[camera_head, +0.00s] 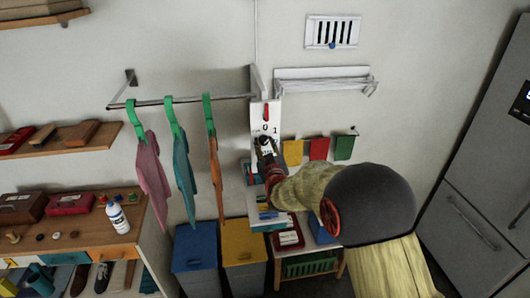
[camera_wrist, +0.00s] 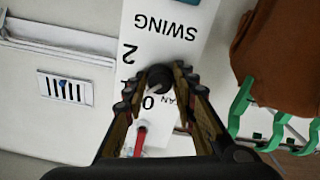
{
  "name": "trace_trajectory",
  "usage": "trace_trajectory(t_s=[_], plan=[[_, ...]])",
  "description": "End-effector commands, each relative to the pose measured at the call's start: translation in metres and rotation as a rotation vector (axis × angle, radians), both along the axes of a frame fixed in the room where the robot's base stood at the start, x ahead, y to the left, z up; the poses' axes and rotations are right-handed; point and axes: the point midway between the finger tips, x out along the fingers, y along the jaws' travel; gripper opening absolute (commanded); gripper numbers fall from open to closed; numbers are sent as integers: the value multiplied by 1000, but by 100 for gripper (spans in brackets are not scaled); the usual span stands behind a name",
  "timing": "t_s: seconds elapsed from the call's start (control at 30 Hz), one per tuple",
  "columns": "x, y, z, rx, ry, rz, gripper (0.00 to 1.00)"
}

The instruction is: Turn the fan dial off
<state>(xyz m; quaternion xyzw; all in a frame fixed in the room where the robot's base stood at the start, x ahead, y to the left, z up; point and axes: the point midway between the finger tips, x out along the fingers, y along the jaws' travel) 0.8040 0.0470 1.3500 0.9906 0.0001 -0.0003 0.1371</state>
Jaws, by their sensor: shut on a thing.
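The fan dial (camera_wrist: 160,78) is a dark round knob on a white control panel (camera_wrist: 170,45), seen upside down in the wrist view. My gripper (camera_wrist: 155,84) has its two fingertips on either side of the dial and is shut on it. The marks "0" and "2" and the word "SWING" show around it; the word "FAN" is partly covered. The panel also shows in the head view (camera_head: 257,127), with "0" and "1" above my gripper (camera_head: 266,146). The dial's pointer direction cannot be made out.
A red switch (camera_head: 266,111) sits on the panel above the dial. Cloths hang on green clips (camera_head: 168,115) to the left. Yellow, red and green cloths (camera_head: 318,148) hang to the right. A white vent (camera_head: 332,32) is higher on the wall.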

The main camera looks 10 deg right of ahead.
Motion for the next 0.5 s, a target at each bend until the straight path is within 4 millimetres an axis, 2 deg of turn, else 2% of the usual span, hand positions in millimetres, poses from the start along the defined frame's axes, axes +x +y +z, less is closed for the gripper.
trace_trajectory(t_s=[0.07,0.5], plan=[[0,0,-5,-70,-4,0,2],[0,-1,-3,-476,-2,0,2]])
